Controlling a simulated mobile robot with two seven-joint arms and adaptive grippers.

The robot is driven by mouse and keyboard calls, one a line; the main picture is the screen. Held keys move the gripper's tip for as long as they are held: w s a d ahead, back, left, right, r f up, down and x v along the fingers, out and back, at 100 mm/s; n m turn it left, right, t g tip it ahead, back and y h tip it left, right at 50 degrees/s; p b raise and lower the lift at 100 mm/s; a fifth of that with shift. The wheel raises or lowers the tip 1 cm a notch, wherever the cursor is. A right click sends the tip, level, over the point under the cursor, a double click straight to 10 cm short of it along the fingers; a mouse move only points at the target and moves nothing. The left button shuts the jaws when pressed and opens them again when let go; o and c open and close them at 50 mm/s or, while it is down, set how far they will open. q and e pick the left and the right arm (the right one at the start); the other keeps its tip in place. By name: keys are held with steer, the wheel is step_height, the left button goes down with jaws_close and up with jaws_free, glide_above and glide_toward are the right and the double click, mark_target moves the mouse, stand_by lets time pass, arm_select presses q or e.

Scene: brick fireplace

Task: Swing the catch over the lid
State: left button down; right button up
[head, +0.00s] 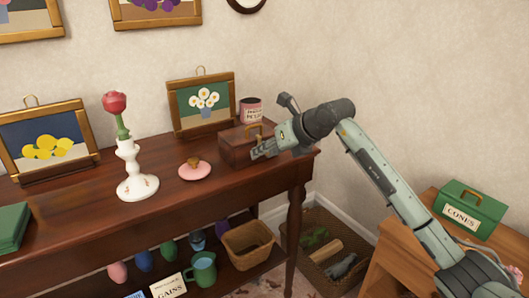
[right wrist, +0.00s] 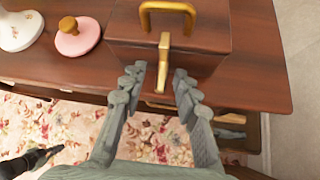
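A brown wooden box (head: 234,148) stands at the right end of the dark sideboard. In the right wrist view the box (right wrist: 205,66) has a gold handle (right wrist: 188,7) on its lid and a narrow gold catch (right wrist: 163,58) at its front. The catch stands roughly upright in line with the handle; I cannot tell whether it touches the lid. My right gripper (head: 262,149) is in front of the box; in its wrist view the gripper (right wrist: 160,80) is open, its fingers apart on either side of the catch's lower end. My left gripper is out of view.
A pink lidded dish (head: 195,172), a white candlestick holding a rose (head: 136,185) and framed pictures stand left of the box. A labelled pink tin (head: 251,110) is behind it. Baskets sit below; a green labelled box (head: 470,209) is on a side table at right.

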steer(key=v, duration=1.1)
steer(key=shift+s+r, duration=0.15)
